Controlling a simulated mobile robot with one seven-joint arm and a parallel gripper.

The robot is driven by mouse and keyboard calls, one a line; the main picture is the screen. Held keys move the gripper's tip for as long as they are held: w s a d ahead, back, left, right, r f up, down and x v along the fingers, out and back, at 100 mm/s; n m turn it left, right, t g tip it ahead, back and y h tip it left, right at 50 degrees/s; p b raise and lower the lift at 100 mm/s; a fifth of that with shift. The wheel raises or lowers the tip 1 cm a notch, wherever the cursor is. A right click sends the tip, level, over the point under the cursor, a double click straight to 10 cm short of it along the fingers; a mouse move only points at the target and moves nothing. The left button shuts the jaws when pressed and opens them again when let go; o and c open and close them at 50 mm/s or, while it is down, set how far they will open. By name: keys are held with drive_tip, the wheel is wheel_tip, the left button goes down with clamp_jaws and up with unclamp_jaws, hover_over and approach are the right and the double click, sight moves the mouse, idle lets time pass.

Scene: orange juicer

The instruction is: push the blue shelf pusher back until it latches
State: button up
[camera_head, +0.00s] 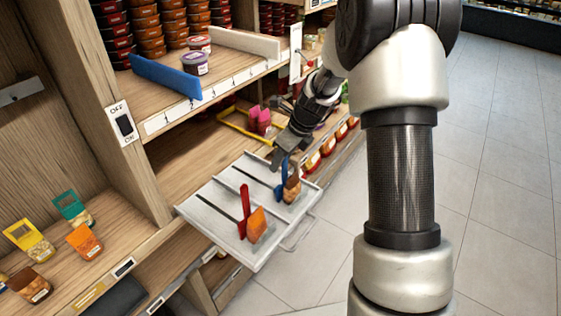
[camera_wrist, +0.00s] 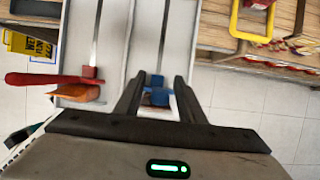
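The blue shelf pusher (camera_head: 282,180) stands upright on the right part of a grey slotted tray (camera_head: 204,204), with an orange-brown packet (camera_head: 292,189) beside it. My gripper (camera_head: 275,160) is just above and behind it. In the wrist view my gripper's two fingers (camera_wrist: 159,80) are apart, with the blue pusher (camera_wrist: 157,97) showing between and below them. I see gaps beside the blue part, but cannot tell whether a finger touches it. The pusher's lower part is partly hidden. A red pusher (camera_head: 244,208) stands in the left part of the tray.
An orange packet (camera_head: 256,223) sits by the red pusher. A yellow-framed bin (camera_head: 236,133) is behind the tray. The shelf above carries a blue divider (camera_head: 165,77) and tubs (camera_head: 195,63). A switch (camera_head: 124,124) is on the post. Floor at right is clear.

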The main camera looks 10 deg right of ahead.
drive_tip(key=shift+w+a+f, duration=0.1)
drive_tip(key=shift+a+f, duration=0.05)
drive_tip(key=shift+f, duration=0.3)
drive_tip(key=shift+c, duration=0.2)
